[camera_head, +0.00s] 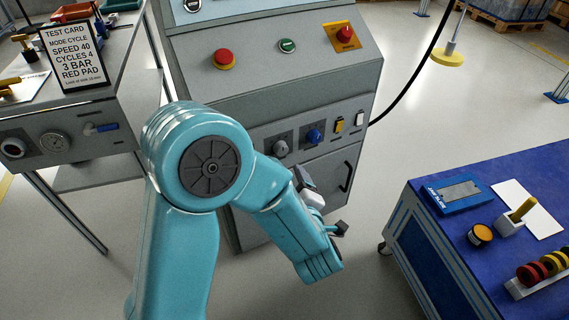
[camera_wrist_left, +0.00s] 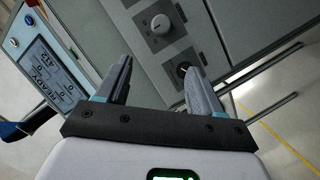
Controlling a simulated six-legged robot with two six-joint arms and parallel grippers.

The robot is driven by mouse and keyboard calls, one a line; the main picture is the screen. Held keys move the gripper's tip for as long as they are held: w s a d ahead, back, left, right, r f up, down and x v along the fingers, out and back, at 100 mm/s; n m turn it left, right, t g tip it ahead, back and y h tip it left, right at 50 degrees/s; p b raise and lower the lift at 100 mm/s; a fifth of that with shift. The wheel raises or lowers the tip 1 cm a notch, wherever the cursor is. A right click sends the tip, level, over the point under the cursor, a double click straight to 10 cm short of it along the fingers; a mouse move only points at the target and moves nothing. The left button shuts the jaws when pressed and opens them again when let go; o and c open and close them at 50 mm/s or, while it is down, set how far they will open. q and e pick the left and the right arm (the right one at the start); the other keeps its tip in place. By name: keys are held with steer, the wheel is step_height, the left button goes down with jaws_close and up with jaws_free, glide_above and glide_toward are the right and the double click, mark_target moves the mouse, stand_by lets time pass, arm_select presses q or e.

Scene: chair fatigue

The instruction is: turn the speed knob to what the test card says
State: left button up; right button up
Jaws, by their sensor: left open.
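The test card (camera_head: 72,57) stands at the upper left in the head view and reads mode cycle, speed 40, cycles 4, 3 bar, red pad. A grey knob (camera_head: 280,148) and a blue knob (camera_head: 315,136) sit on the grey machine's lower panel; their labels are too small to read. My left gripper (camera_wrist_left: 156,66) is open and empty in the wrist view. A pale knob (camera_wrist_left: 160,25) shows on a panel beyond the fingertips, apart from them. My right gripper is not in view.
A red button (camera_head: 223,58), a green button (camera_head: 287,46) and a red button on yellow (camera_head: 345,34) sit above the knobs. A display (camera_wrist_left: 50,75) reads READY in the wrist view. A blue bench (camera_head: 415,215) stands right, with free floor between it and the machine.

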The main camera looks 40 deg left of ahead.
mark_target(282, 151)
arm_select(q)
steer(key=shift+t, duration=0.3)
steer(key=b+x, duration=0.1)
steer(key=x, duration=0.4)
steer(key=f+b+x, duration=0.1)
steer(key=x, duration=0.4)
steer(key=b+x, duration=0.2)
steer(key=x, duration=0.4)
steer(key=shift+w+d+f, duration=0.2)
steer(key=shift+d, duration=0.15)
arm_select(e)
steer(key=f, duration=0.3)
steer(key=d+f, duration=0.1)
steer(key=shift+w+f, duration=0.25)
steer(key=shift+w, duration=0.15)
arm_select(q)
steer(key=c, duration=1)
steer(key=shift+c, duration=0.2)
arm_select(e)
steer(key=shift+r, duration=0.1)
